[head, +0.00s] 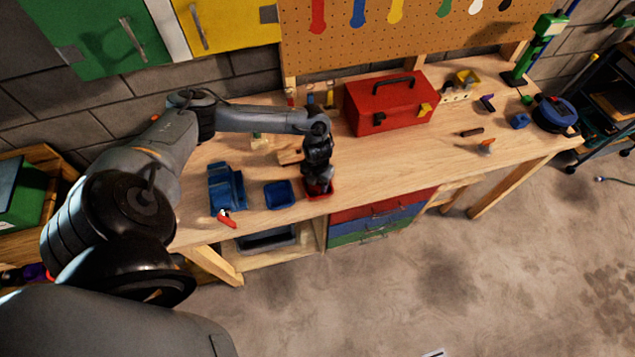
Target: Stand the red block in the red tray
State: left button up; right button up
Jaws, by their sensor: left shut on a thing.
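The red tray (331,193) sits near the front edge of the wooden workbench, right of a blue tray. My left gripper (317,184) points down over the red tray and hides much of it. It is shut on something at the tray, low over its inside. A red patch, seemingly the red block (318,187), shows at the fingertips, but red on red makes its outline hard to tell. I cannot tell whether it touches the tray floor. My right gripper is not in view.
The blue tray (279,194) and a blue vise (227,187) stand to the left. A red-handled tool (226,218) lies by the front edge. A wooden piece (290,157) lies behind the gripper, and a red toolbox (390,103) stands behind right.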

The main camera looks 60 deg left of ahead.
pick_arm(q)
jog(key=shift+f, duration=0.25)
jog(key=shift+f, duration=0.1)
jog(key=o, duration=0.9)
jog(key=shift+c, duration=0.2)
